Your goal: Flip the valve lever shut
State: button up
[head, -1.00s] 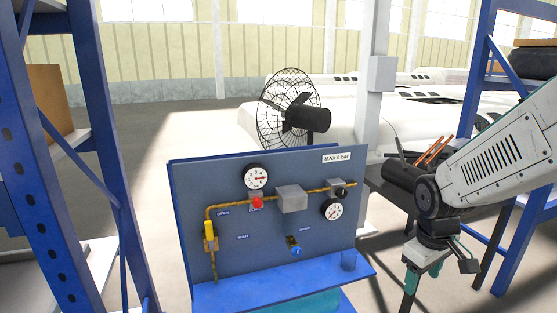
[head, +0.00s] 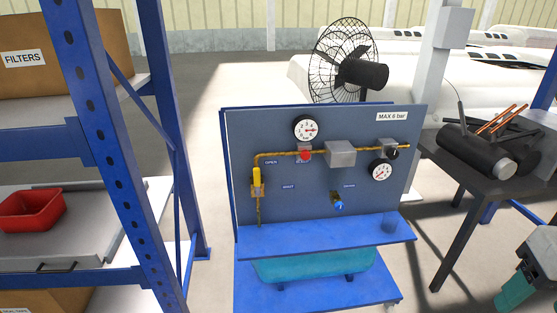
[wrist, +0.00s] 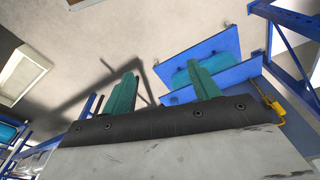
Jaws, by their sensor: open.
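The valve lever (head: 256,176) is yellow and points up, in line with the vertical brass pipe at the left of the blue-grey panel (head: 300,213). An OPEN label is above it to the right, and a SHUT label (head: 288,186) is to its right. My gripper is mostly cut off at the lower right of the head view, well apart from the panel. In the wrist view my gripper (wrist: 163,82) shows two teal fingers spread apart with nothing between them. A yellow part (wrist: 271,103) shows at the right there; I cannot tell if it is the lever.
The panel also carries two gauges, a red button (head: 305,155) and a blue knob (head: 339,205). A blue shelf (head: 411,245) juts out below. A blue rack with a red bin (head: 30,209) stands left. A dark table (head: 486,180) with a black cylinder stands right. Floor shows between rack and panel.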

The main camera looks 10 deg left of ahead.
aim_at(256, 173)
jog(key=u, duration=0.55)
jog(key=k, duration=0.65)
jog(key=u, duration=1)
jog(key=i, duration=1.2)
jog(key=z, duration=0.8)
jog(key=i, duration=0.8)
jog(key=z, duration=0.7)
